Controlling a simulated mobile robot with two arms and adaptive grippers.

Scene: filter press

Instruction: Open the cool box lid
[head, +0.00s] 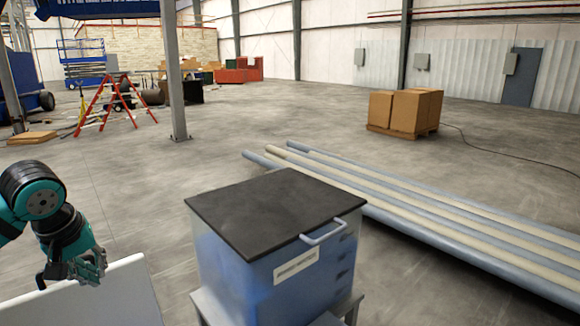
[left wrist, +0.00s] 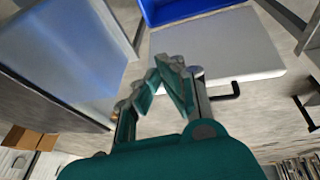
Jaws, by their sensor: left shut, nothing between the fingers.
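A white flat panel (head: 105,298), apparently the cool box lid, rises at the lower left of the head view; its lower part is cut off. In the left wrist view the white lid (left wrist: 235,50) lies beyond my fingers, with a dark bar handle (left wrist: 228,95) at its near edge. A blue part (left wrist: 195,8), apparently of the cool box, shows at the lid's far side; how far the lid stands open is hard to tell. My left gripper (head: 90,267) is shut and empty at the panel's top edge; I cannot tell if it touches. My right gripper is out of view.
A bluish bin (head: 240,275) with a black lid (head: 275,208) and pale handle (head: 323,233) stands close, right of my left gripper. Long pipes (head: 420,205) lie on the floor to the right. Cartons (head: 403,110) stand farther back. The middle floor is clear.

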